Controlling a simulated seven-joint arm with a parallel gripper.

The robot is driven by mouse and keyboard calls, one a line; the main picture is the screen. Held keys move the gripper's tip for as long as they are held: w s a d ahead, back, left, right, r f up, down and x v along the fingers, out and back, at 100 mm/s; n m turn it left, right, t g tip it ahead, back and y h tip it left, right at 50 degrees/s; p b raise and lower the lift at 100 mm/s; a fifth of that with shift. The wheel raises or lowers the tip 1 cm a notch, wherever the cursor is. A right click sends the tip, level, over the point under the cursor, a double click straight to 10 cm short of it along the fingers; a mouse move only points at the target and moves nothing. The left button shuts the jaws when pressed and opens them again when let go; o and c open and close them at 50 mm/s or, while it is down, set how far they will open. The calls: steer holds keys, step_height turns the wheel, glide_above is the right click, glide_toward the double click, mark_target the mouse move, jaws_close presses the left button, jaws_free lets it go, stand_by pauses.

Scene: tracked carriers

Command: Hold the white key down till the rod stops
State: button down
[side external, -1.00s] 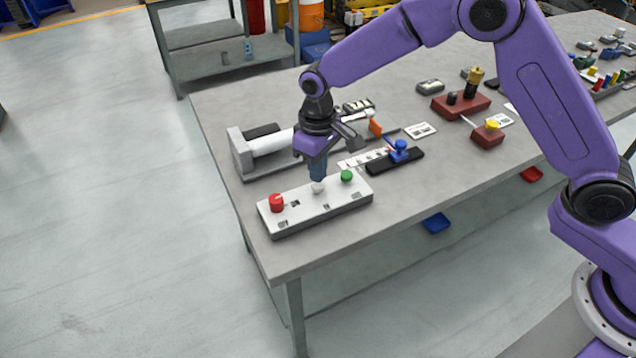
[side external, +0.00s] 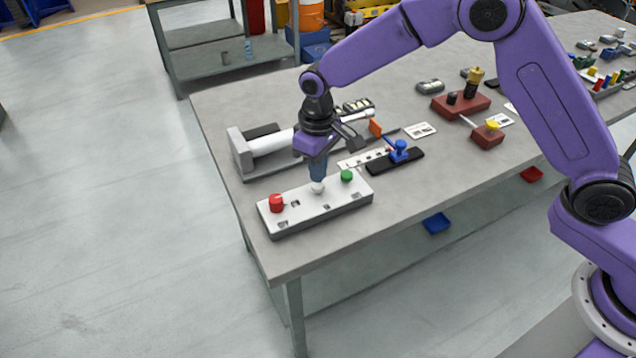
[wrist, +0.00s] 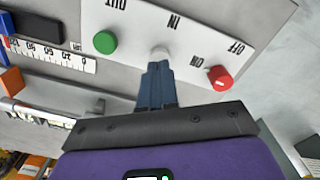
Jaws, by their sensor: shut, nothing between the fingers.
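The white key (side external: 318,188) stands on a pale control box (side external: 337,204) between a red knob (side external: 276,203) and a green button (side external: 347,176). My gripper (side external: 318,180) is shut and empty, its blue fingers pointing down right at the top of the white key. In the wrist view the fingertips (wrist: 158,66) overlap the edge of the white key (wrist: 160,51); I cannot tell whether they touch it. The cylinder unit (side external: 270,143) lies behind the box. Its pale rod (side external: 357,116) extends right, partly hidden by my gripper, near an orange marker (side external: 375,128).
A scale strip (wrist: 62,57) lies beside the cylinder. A black base with a blue knob (side external: 399,150) is right of the box. Red-brown blocks (side external: 461,104) stand further back. The table in front of the box is clear.

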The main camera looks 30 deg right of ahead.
steer(key=shift+f, duration=0.2)
steer(key=shift+f, duration=1.05)
stand_by(3.6)
steer(key=shift+r, duration=2.2)
